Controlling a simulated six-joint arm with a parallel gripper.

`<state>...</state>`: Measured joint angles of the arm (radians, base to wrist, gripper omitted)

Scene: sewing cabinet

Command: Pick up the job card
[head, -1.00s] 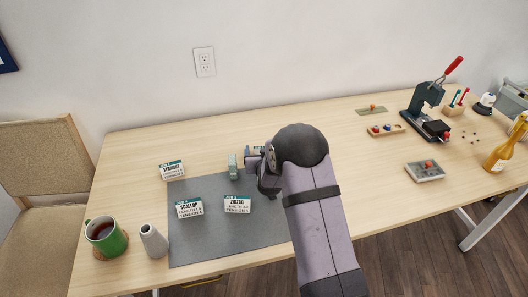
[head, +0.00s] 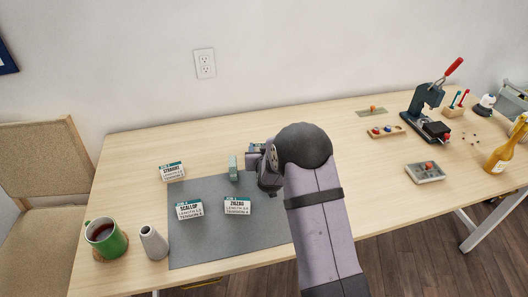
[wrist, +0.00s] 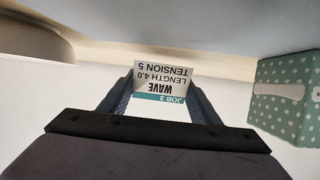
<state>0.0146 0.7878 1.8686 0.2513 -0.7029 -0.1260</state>
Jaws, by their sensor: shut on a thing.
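The wave job card (wrist: 162,78), white with a teal strip reading JOB 3, stands between the two fingers of my gripper (wrist: 160,100) in the wrist view, upside down in that picture. My gripper is shut on it. In the head view the card's teal edge (head: 257,146) shows just beyond my gripper (head: 259,158), at the far edge of the grey mat (head: 235,238); most of the card is hidden by my wrist. Whether the card is clear of the table I cannot tell. Three other cards stand to the left: straight (head: 173,172), scallop (head: 190,210) and zigzag (head: 237,206).
A green dotted box (wrist: 285,100) is close beside my gripper; it also shows in the head view (head: 233,168). A green mug (head: 106,238) and a grey vase (head: 153,242) stand at the front left. A press (head: 425,110) and small trays are farther right. The table's middle is clear.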

